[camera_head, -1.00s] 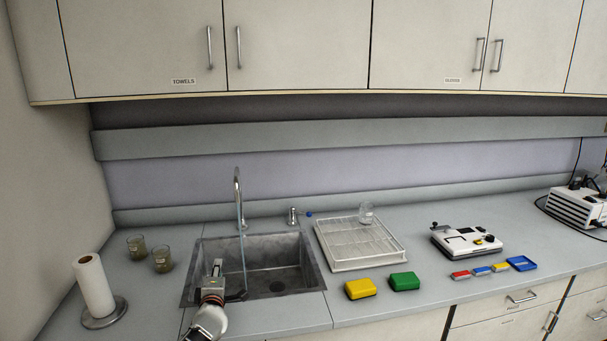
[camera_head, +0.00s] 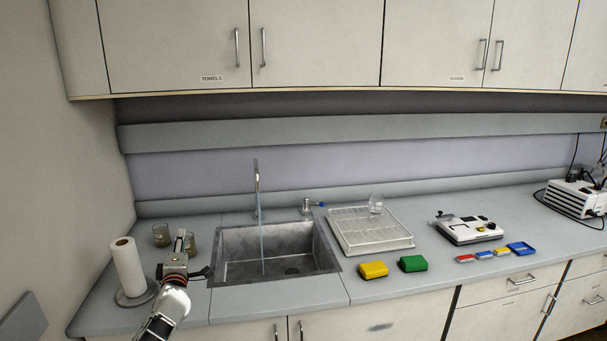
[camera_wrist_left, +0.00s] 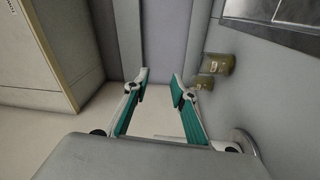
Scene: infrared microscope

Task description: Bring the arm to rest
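My left gripper (camera_head: 183,246) is over the left part of the counter, beside the sink (camera_head: 225,262) and in front of two brownish beakers (camera_head: 161,235). In the left wrist view its two fingers (camera_wrist_left: 160,87) stand apart with nothing between them. The beakers show to the right of the fingers in that view (camera_wrist_left: 219,64). My right gripper is not in either view.
A paper towel roll (camera_head: 127,267) stands left of my arm. Water runs from the faucet (camera_head: 256,188). A drying rack (camera_head: 397,243) with a glass beaker (camera_head: 376,204), a yellow box (camera_head: 373,269), a green box (camera_head: 413,264) and the microscope stage device (camera_head: 468,230) lie to the right.

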